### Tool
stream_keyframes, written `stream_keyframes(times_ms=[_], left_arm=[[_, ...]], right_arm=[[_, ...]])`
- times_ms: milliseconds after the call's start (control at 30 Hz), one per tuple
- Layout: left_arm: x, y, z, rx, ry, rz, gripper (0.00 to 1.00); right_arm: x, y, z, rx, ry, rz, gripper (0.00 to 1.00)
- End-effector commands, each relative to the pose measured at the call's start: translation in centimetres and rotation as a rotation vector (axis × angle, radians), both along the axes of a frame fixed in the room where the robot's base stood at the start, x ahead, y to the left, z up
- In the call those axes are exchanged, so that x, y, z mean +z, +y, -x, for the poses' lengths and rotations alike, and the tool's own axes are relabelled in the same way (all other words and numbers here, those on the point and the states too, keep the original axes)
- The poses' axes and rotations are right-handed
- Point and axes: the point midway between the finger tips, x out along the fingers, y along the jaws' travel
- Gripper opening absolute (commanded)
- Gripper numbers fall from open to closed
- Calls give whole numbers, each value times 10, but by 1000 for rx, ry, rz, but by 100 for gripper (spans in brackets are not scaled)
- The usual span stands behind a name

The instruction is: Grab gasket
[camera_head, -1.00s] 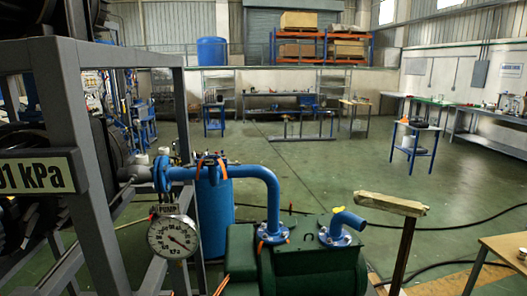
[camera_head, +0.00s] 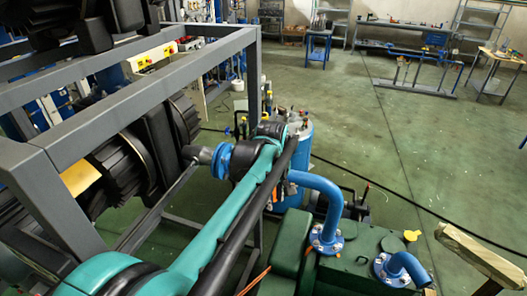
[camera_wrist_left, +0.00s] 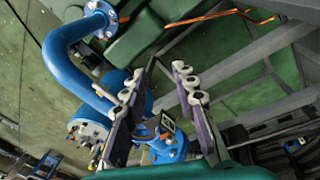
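I cannot make out a gasket for certain. A thin orange piece (camera_wrist_left: 165,134) shows at the blue flange (camera_wrist_left: 170,150) in the left wrist view, between my fingers, but its shape is too small to tell. My left gripper (camera_wrist_left: 165,68) is open, with its two purple-grey fingers apart and nothing held between them. In the head view my teal left arm reaches from the bottom left to the blue pipework and hides part of the joint there. The blue elbow pipe (camera_head: 321,190) stands right of the arm's end. My right gripper is not in view.
A grey steel frame (camera_head: 130,100) stands close on the left. A blue cylinder (camera_head: 298,140) stands behind the arm. Open floor lies beyond.

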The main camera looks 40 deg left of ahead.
Motion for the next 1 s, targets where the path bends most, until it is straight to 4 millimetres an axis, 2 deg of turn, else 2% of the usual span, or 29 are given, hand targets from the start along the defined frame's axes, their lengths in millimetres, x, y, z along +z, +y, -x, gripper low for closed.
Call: stream_keyframes(times_ms=[33,100,200,367,533,1000], left_arm=[[34,15,-7,88,24,18,28],[54,32,-13,206,57,42,28],[74,52,-20,345,96,68,28],[88,71,-24,480,133,88,28],[78,76,-26,518,144,93,28],[15,78,-25,514,143,93,28]], right_arm=[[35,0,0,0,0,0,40],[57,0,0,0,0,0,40],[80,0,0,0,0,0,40],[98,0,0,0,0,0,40],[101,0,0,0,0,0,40],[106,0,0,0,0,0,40]])
